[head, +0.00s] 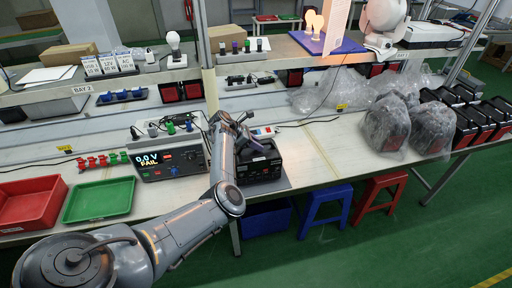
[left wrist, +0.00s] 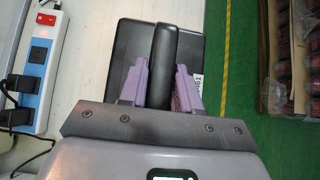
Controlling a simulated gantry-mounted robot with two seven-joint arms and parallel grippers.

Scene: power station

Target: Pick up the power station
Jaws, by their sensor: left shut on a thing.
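The black power station (head: 262,172) stands near the front edge of the workbench in the head view. My left gripper (head: 252,146) is at its top, shut on its handle. In the left wrist view the purple fingers of my left gripper (left wrist: 161,70) lie on both sides of the black handle of the power station (left wrist: 120,58). A white label shows at its right side there. Whether its base touches the bench is hard to tell. My right gripper is not in view.
A power strip (left wrist: 42,70) with cables lies beside the power station. A meter reading "0.0 V FAIL" (head: 167,164), a green tray (head: 98,199) and a red tray (head: 32,203) are to the left. Bagged units (head: 386,128) stand right; bare bench lies between.

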